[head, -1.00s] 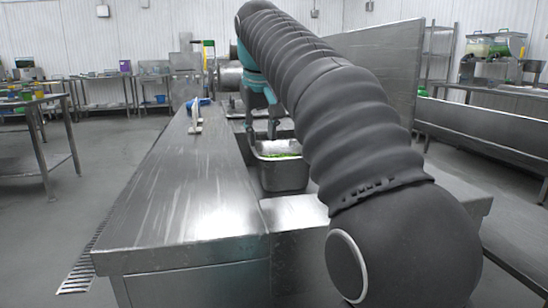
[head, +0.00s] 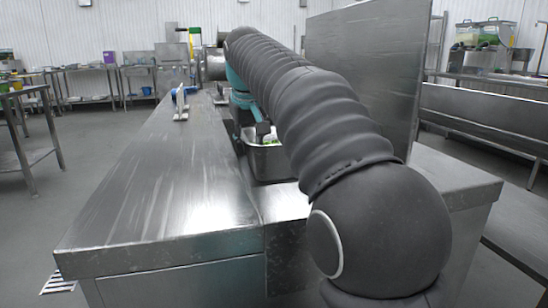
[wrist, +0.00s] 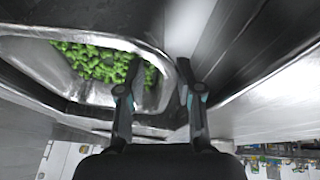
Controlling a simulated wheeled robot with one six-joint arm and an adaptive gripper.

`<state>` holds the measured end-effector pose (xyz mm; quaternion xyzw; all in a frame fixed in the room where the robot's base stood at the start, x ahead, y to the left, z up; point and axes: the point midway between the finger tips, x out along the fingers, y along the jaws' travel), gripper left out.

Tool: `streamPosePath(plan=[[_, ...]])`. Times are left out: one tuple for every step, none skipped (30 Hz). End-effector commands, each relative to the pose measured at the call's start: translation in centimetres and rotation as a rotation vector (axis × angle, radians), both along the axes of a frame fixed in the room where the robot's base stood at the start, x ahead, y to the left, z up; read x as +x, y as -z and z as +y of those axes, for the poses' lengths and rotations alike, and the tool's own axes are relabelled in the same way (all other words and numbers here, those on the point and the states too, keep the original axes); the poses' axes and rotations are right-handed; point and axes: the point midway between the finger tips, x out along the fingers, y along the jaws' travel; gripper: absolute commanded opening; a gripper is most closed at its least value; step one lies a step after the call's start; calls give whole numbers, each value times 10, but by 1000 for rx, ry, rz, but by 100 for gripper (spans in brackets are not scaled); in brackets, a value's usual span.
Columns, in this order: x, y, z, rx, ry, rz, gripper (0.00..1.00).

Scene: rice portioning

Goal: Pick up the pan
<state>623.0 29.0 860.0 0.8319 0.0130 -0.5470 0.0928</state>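The pan (head: 268,164) is a metal tub with green pieces in it, set in the sunken strip along the right of the steel counter. In the head view my arm hides its right part. In the wrist view the pan (wrist: 38,72) fills the upper left, with green pieces (wrist: 100,62) inside. My gripper (wrist: 157,92) is open at the pan's near right end. Its left finger shows over the pan's inside and its right finger beyond the rim, with a gap between them. I cannot tell whether either finger touches the rim. In the head view the gripper (head: 262,131) is partly hidden.
The long steel counter (head: 170,185) is mostly bare on the left, with a blue and white object (head: 180,102) farther back. A tall metal panel (head: 365,75) stands right of my arm. Shelved tables (head: 25,120) stand at the left, with open floor between.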

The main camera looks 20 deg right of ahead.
Motion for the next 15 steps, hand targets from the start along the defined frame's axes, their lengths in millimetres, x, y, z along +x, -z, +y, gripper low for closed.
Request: streamPosePath(plan=[[2, 5, 0, -1, -1, 2, 35], [3, 8, 0, -1, -1, 2, 35], [6, 12, -1, -1, -1, 2, 35], [8, 16, -1, -1, -1, 2, 35], [10, 20, -1, -1, 0, 3, 35], [12, 25, -2, 0, 0, 3, 35], [15, 29, -2, 0, 0, 3, 35], [16, 33, -2, 0, 0, 2, 35], [18, 37, -3, 0, 0, 2, 35], [19, 40, -3, 0, 0, 2, 35], [20, 42, -3, 0, 0, 2, 35], [22, 44, -3, -1, -1, 1, 35], [22, 44, -3, -1, -1, 1, 35], [22, 45, -3, 0, -1, 0, 35], [22, 44, -4, 0, -1, 0, 35]])
